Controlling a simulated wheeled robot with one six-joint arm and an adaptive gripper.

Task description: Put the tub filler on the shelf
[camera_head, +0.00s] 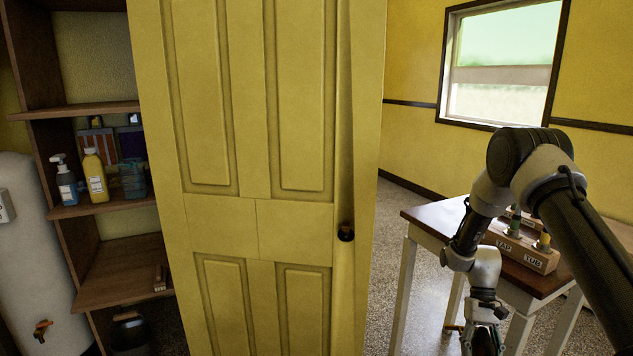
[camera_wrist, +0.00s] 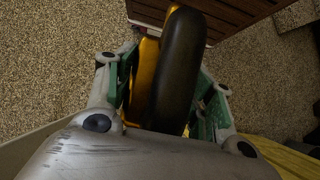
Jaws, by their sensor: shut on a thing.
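My gripper (camera_head: 484,341) hangs low in front of the small table in the head view, cut off by the bottom edge. In the wrist view my gripper (camera_wrist: 165,80) has its green-padded fingers shut on a brass-yellow and black piece, which looks like the tub filler (camera_wrist: 182,70). Its far end is partly hidden. The wooden shelf unit (camera_head: 117,270) stands at the far left, well away from my gripper. One board holds bottles, and a lower board is mostly bare. The yellow door hides the unit's right part.
A yellow panelled door (camera_head: 262,228) stands between the shelf unit and my arm. A table (camera_head: 428,216) at right bears a wooden block (camera_head: 521,254) labelled TAP and TUB. A white tank (camera_head: 28,250) stands far left. A dark slatted wooden thing (camera_wrist: 232,14) lies beyond the held piece.

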